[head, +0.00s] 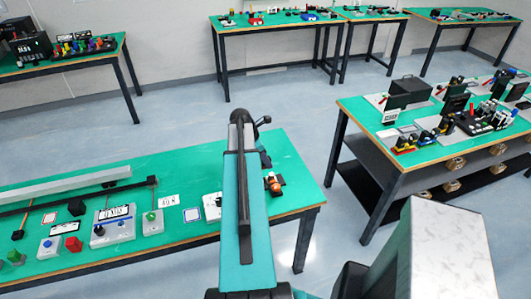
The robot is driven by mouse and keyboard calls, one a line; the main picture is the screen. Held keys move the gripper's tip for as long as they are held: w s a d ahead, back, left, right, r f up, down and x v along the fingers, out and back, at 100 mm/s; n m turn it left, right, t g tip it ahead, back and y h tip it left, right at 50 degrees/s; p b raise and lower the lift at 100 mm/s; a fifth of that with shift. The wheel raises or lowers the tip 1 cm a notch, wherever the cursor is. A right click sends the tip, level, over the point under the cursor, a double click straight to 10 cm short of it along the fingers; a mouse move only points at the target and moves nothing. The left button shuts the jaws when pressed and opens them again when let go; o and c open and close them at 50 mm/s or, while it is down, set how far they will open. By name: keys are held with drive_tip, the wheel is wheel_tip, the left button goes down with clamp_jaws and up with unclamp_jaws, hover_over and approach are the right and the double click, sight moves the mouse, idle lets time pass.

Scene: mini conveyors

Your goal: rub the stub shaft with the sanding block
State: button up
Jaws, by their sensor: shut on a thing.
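In the head view my arm reaches out over the near green table (300,170). My gripper is hidden behind my upright teal arm link, so its fingers and anything in them do not show. A small orange-brown, rounded piece with dark parts (273,184) is at the table's right end, just right of the arm. It is too small to tell whether it is the stub shaft. I cannot pick out the sanding block.
A second table (395,152) with several devices stands right, across clear floor (300,115). More tables line the back.

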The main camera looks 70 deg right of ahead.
drive_tip(key=shift+r+p, duration=0.6)
drive_tip(key=shift+r, duration=0.65)
drive_tip(key=shift+w+a, duration=0.1)
drive_tip(key=shift+w, duration=0.05)
drive_tip(key=shift+w+a, duration=0.1)
drive_tip(key=shift+w, duration=0.15)
drive_tip(key=w+a+r+n+b, duration=0.1)
drive_tip(key=w+a+b, duration=0.2)
drive_tip(key=w+a, duration=1.05)
drive_tip(key=w+a+r+b, duration=0.1)
drive_tip(key=w+a+b, duration=0.2)
drive_tip(key=w+a, duration=1.05)
drive_tip(key=w+a+r+b, duration=0.1)
drive_tip(key=w+a, duration=0.2)
drive_tip(key=a, duration=0.8)
drive_tip(key=w+a+r+n+b, duration=0.1)
drive_tip(key=w+a, duration=0.3)
drive_tip(key=a, duration=0.8)
drive_tip(key=w+a+b, duration=0.3)
drive_tip(key=w+a, duration=0.1)
drive_tip(key=a, duration=0.8)
drive_tip(key=shift+w+r+n+t+h, duration=0.25)
drive_tip(key=shift+r+n+t+h, duration=0.15)
